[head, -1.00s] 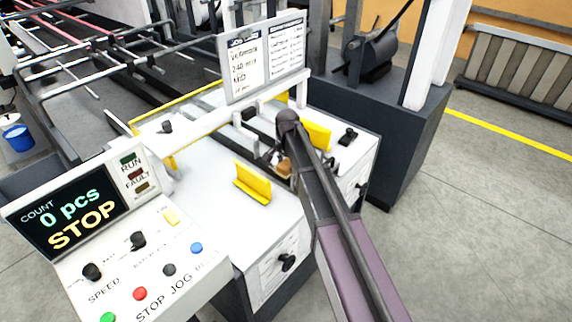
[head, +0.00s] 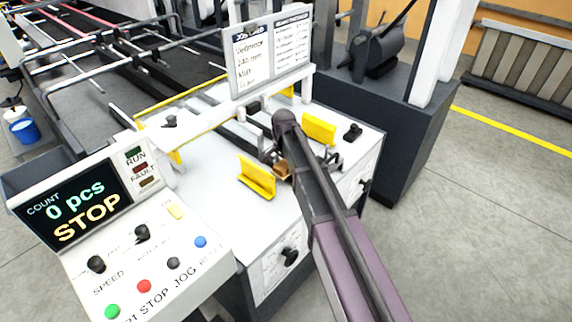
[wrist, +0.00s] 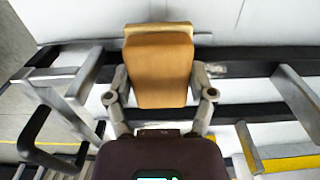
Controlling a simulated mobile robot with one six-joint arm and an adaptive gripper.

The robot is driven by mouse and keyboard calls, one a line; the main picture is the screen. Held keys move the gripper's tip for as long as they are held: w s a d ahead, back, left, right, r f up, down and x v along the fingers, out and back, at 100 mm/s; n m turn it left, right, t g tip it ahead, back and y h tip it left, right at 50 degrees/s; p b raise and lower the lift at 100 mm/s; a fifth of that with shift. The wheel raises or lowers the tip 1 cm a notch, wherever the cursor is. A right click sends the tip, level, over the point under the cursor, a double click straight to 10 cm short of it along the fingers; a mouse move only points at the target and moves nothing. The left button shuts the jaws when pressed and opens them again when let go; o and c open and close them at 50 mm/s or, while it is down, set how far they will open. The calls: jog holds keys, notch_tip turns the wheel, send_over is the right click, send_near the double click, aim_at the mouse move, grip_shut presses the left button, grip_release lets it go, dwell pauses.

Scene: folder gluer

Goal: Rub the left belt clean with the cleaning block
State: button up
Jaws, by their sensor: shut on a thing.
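The cleaning block (wrist: 160,70) is an orange-brown block with a paler layer at its far edge. My gripper (wrist: 160,92) is shut on it, one finger at each side. In the head view the block (head: 282,171) shows small beside the left yellow guide, partly hidden by my arm. Two dark belts run across the wrist view. The upper one, which looks like the left belt (wrist: 255,55), passes behind the block, and a pale grey smear shows on it just right of the block. I cannot tell whether the block touches the belt.
Yellow guides stand left (head: 257,178) and right (head: 319,128) of the belts. Grey metal brackets (wrist: 298,90) flank my gripper in the wrist view. A job card board (head: 270,52) stands behind, and the control panel (head: 130,235) reads STOP at the left.

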jog(key=shift+r, duration=0.1)
jog(key=shift+r+p, duration=2.95)
jog(key=shift+p, duration=0.1)
jog(key=shift+r+p, duration=1.5)
jog(key=shift+w, duration=0.1)
